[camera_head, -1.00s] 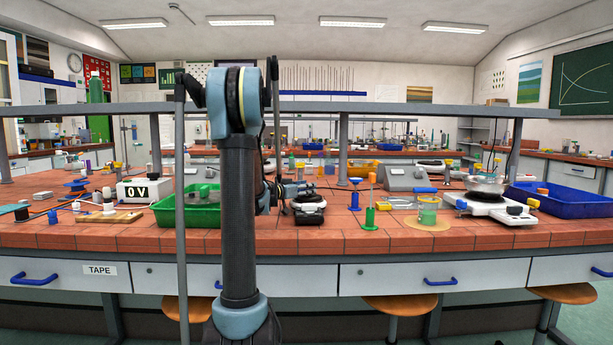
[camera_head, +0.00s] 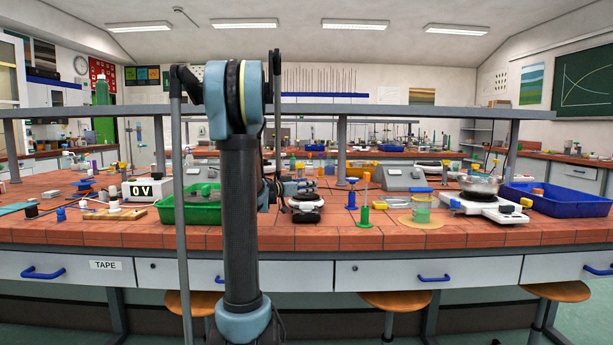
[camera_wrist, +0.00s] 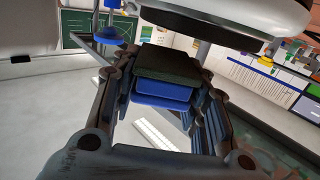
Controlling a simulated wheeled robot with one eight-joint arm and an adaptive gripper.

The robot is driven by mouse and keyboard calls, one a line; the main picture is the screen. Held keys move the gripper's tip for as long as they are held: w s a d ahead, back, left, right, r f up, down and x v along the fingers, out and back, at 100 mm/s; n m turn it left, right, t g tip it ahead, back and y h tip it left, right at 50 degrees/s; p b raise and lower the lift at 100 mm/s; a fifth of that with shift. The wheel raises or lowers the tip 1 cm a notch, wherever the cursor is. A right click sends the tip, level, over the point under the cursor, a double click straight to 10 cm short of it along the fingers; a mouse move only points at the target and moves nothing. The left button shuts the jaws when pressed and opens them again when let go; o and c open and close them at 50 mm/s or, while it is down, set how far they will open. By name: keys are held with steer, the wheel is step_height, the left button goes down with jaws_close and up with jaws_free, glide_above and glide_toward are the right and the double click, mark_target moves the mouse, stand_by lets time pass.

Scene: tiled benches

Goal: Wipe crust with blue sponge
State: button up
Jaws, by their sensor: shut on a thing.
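My gripper (camera_wrist: 160,92) is shut on the blue sponge (camera_wrist: 162,94), which has a dark upper layer and sits between the finger pads in the wrist view. In the head view my gripper (camera_head: 298,188) is small and partly behind my arm, over the bench close to a white-and-black round-topped device (camera_head: 306,206). A white rounded body with a dark underside (camera_wrist: 235,22) is close to the sponge at the top of the wrist view. I cannot make out the crust in either view. I cannot tell whether the sponge touches anything outside the gripper.
A green tray (camera_head: 190,213) stands left of the device. To its right are a green stand with an orange rod (camera_head: 365,205), a beaker of green liquid (camera_head: 421,210), a white hotplate (camera_head: 485,208) with a bowl, and a blue tray (camera_head: 560,201). A grey shelf (camera_head: 400,110) spans above the bench.

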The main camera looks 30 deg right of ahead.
step_height(320, 180, up, 2)
steer(key=shift+w+a+r, duration=0.1)
steer(key=shift+r, duration=1.65)
